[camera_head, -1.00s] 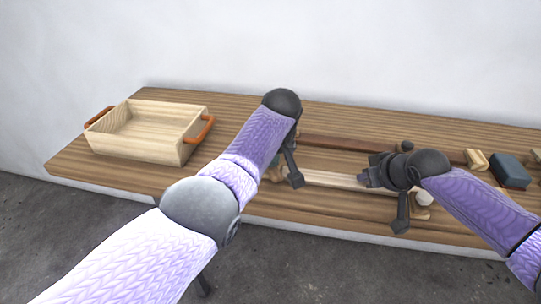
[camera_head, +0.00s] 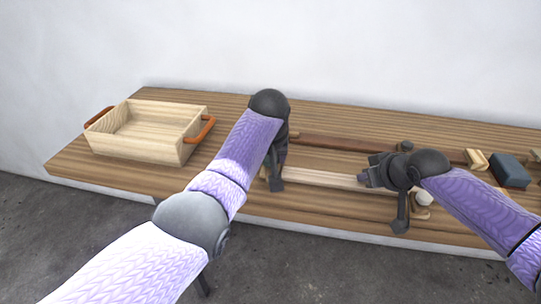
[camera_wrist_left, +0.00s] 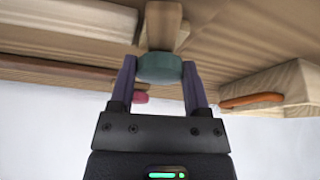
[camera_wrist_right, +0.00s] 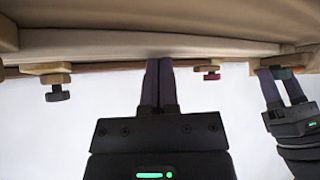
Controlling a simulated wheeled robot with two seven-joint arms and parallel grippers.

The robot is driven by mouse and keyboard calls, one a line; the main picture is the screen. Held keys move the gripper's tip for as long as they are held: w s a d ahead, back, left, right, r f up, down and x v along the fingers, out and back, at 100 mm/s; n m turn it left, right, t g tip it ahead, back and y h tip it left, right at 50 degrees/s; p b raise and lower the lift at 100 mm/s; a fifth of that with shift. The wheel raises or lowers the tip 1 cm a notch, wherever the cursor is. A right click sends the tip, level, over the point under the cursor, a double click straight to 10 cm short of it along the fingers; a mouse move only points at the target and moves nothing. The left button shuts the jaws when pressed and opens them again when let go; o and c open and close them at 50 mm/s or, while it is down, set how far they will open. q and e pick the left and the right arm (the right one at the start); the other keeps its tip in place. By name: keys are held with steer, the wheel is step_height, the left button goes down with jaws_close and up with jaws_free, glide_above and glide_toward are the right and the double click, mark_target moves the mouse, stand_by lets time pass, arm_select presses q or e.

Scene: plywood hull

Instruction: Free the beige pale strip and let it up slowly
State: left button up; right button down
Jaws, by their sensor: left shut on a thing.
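The pale strip (camera_head: 325,180) lies along the front of the wooden bench; it also shows in the left wrist view (camera_wrist_left: 70,18). At its left end is a wooden block (camera_wrist_left: 162,25) with a teal knob (camera_wrist_left: 158,68). My left gripper (camera_head: 276,172) is shut on the teal knob, one finger on each side; in the head view it hides the knob. My right gripper (camera_head: 368,178) is at the strip towards its right end. Its fingers are together in the right wrist view (camera_wrist_right: 160,64), tips against the strip's edge; I cannot tell whether they press on it.
A wooden tray (camera_head: 185,150) with orange handles stands at the left. A dark brown strip (camera_head: 345,144) runs behind the pale one, with a wooden block (camera_head: 478,159) at its right end. A blue-grey block (camera_head: 510,171) lies at the right.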

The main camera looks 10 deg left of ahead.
arm_select(q)
steer(key=shift+m+h, duration=0.4)
steer(key=shift+m, duration=0.8)
arm_select(e)
steer(key=shift+s+f, duration=0.1)
steer(key=shift+f, duration=0.1)
arm_select(q)
steer(key=o, duration=1)
steer(key=shift+o, duration=0.2)
steer(key=shift+r, duration=3.5)
steer(key=shift+r, duration=0.1)
arm_select(e)
steer(key=shift+r, duration=0.15)
arm_select(q)
step_height(320, 180, up, 6)
steer(key=p, duration=0.5)
steer(key=shift+s+r, duration=0.15)
steer(key=shift+r, duration=0.1)
arm_select(e)
steer(key=shift+r, duration=3.05)
arm_select(q)
step_height(320, 180, up, 6)
steer(key=p, duration=0.5)
glide_above(269, 159)
steer(key=shift+f, duration=0.4)
arm_select(e)
step_height(269, 159, up, 5)
